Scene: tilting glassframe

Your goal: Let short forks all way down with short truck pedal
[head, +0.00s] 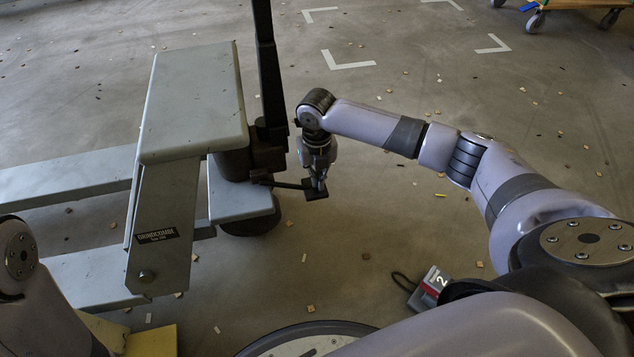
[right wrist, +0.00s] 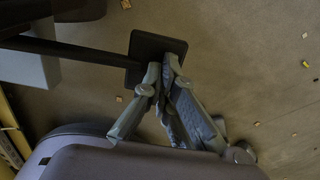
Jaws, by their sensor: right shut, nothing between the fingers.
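The short truck (head: 190,105) is a grey pallet truck at the left of the head view, with two grey forks (head: 68,180) reaching left. I cannot tell the forks' exact height. Its black pedal (head: 314,193) sticks out to the right on a thin arm, low by the wheel. The pedal's square pad also shows in the right wrist view (right wrist: 157,42). My right gripper (head: 319,187) points down with its fingers together and empty, at the pad. The fingertips overlap the pad's edge in the right wrist view (right wrist: 169,68); I cannot tell whether they press it.
The truck's black handle post (head: 270,75) rises just left of my right wrist. A yellow block (head: 152,341) lies at the lower left. A wheeled cart (head: 570,4) stands at the far right.

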